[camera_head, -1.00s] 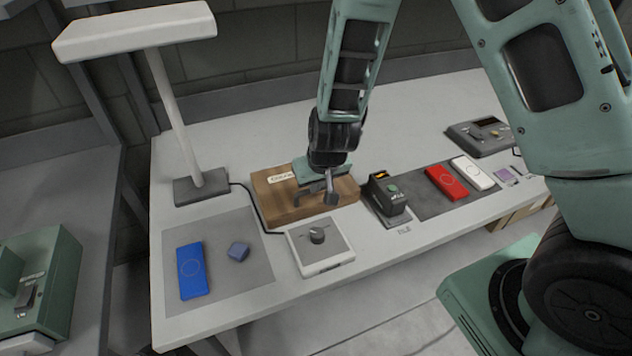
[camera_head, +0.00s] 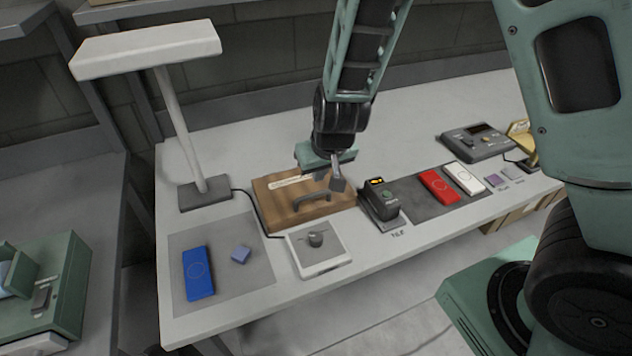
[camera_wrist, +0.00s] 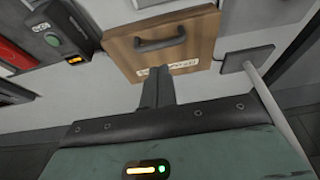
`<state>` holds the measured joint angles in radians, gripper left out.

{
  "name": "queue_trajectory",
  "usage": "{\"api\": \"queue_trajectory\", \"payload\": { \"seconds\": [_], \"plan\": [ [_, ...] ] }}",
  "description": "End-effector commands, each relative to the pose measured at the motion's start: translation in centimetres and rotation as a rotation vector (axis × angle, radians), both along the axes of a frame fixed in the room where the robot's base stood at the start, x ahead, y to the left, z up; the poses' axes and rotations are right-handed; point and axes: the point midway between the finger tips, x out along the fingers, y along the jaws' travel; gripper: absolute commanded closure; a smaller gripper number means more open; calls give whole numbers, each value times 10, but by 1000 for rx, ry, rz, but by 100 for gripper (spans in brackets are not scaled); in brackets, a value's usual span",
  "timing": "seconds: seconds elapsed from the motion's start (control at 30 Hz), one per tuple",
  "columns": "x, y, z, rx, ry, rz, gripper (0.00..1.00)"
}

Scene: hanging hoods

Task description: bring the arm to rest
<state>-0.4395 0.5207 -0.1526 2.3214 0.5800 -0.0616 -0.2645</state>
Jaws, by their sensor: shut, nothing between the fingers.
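My gripper (camera_head: 338,184) is shut and empty. In the head view it hangs above the right part of a wooden box (camera_head: 285,190) with a dark handle, apart from the handle as far as I can see. In the wrist view my gripper (camera_wrist: 157,88) points toward the same wooden box (camera_wrist: 190,55), whose handle and white label show beyond the fingers. My arm comes down from the top of the head view, bent above the table.
A lamp (camera_head: 150,50) stands left of the box on the white table (camera_head: 230,130). A blue block (camera_head: 198,272), a small knob unit (camera_head: 318,252), a black device (camera_head: 380,203), a red block (camera_head: 440,187) and a white block (camera_head: 464,178) lie along the front. The back of the table is clear.

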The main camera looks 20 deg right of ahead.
Motion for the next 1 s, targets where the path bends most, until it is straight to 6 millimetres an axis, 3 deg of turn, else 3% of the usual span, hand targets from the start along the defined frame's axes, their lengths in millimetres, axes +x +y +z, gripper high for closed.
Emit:
{"api": "queue_trajectory", "payload": {
  "seconds": [0.03, 0.23, 0.57, 0.67, 0.77, 0.9, 1.0],
  "plan": [
    [-4, 2, 13, 2, -4, 5, 100],
    [-15, 1, 41, 1, -3, 3, 100],
    [-21, 0, 51, 1, -1, 1, 100],
    [-32, 13, 52, 30, 23, 36, 100],
    [-63, 43, 57, 85, 86, 135, 100],
    [-135, 81, 75, 120, 203, 355, 100],
    [-183, 88, 84, 78, 267, 495, 100]
  ]
}}
